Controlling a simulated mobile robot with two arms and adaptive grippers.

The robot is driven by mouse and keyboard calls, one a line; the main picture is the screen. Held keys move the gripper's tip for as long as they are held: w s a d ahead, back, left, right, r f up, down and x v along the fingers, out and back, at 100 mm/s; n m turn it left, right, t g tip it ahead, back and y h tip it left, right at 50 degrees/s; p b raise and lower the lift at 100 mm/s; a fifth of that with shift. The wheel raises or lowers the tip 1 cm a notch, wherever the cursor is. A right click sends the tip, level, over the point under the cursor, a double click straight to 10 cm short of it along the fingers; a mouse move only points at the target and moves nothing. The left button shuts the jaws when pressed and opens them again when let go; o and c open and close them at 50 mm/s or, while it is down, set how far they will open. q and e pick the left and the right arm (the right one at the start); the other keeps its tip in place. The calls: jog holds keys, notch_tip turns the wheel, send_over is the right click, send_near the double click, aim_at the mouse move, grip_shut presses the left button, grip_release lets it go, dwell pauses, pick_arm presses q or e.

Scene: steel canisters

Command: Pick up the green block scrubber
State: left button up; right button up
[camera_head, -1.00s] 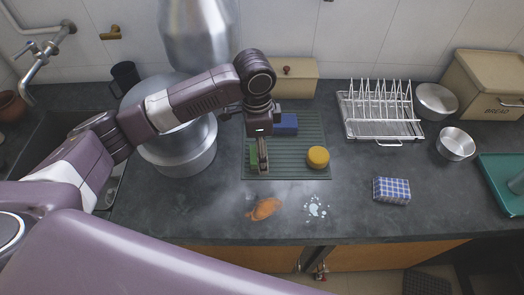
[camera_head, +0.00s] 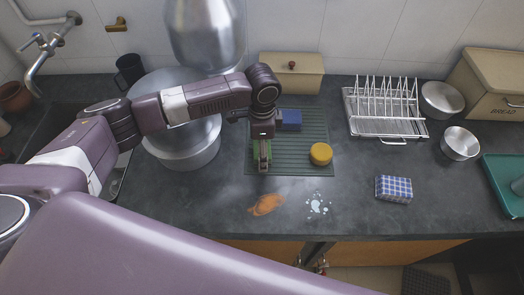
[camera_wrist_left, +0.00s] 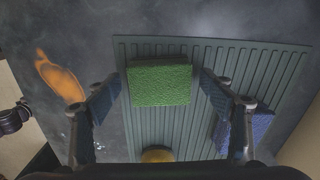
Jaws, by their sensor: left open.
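The green block scrubber (camera_wrist_left: 160,85) lies on the ribbed drain mat (camera_wrist_left: 268,68). In the left wrist view it sits between the two fingers of my left gripper (camera_wrist_left: 160,98), which are open and apart from its sides. In the head view my left gripper (camera_head: 264,158) points down over the mat, and only parts of the green block (camera_head: 255,153) show beside the fingers. My right gripper is in neither view.
A blue block (camera_head: 291,120) and a round yellow sponge (camera_head: 320,154) share the mat. A large metal pot (camera_head: 187,150) stands to the left. A wire rack (camera_head: 388,117) and a checked block (camera_head: 394,188) are to the right. An orange stain (camera_head: 266,204) marks the front counter.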

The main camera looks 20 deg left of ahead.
pick_arm(q)
jog(key=c, duration=1.1)
jog(key=shift+o, duration=0.2)
jog(key=shift+r, duration=0.15)
notch_tip(320, 180, up, 20)
jog(key=b, duration=0.2)
